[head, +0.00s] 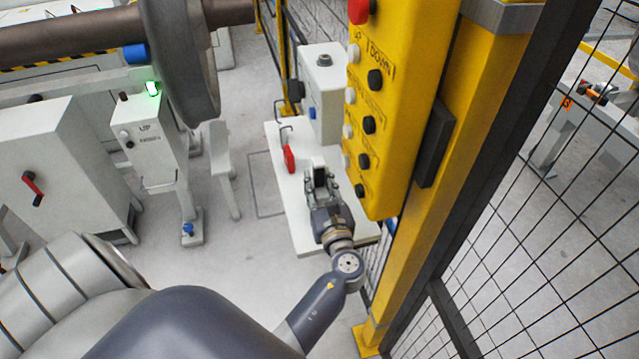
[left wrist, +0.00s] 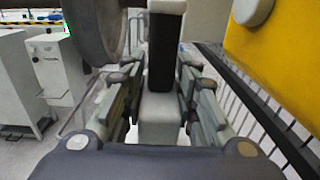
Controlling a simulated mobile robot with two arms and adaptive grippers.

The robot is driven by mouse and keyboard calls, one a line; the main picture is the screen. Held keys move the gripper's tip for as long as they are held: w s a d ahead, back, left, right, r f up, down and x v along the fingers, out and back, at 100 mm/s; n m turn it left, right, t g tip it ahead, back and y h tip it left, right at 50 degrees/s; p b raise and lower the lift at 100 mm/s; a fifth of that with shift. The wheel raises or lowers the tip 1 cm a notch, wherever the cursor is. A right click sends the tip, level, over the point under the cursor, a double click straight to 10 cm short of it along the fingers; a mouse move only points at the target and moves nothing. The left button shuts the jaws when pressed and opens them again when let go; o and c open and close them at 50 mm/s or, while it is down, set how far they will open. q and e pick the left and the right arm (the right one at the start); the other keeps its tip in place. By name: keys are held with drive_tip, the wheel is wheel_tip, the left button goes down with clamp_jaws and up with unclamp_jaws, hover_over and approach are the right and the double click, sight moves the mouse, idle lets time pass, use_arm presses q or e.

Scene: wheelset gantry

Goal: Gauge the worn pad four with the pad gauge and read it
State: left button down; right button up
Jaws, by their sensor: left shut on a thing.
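My left gripper (head: 321,178) is over the white panel (head: 306,226) beside the yellow post. In the left wrist view its two fingers (left wrist: 160,75) stand on either side of a pale piece with a dark strip (left wrist: 162,60) down its middle, and are shut on it. I cannot tell whether this piece is the pad gauge. A red-handled item (head: 289,160) is at a wire hook on the panel, just left of the gripper. No pad marked four can be made out. My right gripper is out of view.
A yellow push-button box (head: 385,145) on a yellow post (head: 447,120) stands close right of the gripper. A mesh fence (head: 520,215) runs at right. A wheel (head: 192,62) on a brown axle, a control box with a green light (head: 153,88) and a cabinet (head: 60,165) are left.

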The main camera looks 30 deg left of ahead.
sight(321, 177)
use_arm(q)
wheel_tip(321, 177, up, 3)
drive_tip(key=shift+r+p, duration=0.2)
drive_tip(key=shift+p, duration=1.05)
drive_tip(key=s+d+p, duration=0.2)
drive_tip(key=s+d, duration=0.1)
drive_tip(key=s, duration=0.4)
drive_tip(key=s+d+p, duration=0.2)
drive_tip(key=s+d, duration=0.1)
drive_tip(key=s, duration=0.5)
drive_tip(key=shift+r, duration=0.45)
drive_tip(key=shift+w, duration=0.1)
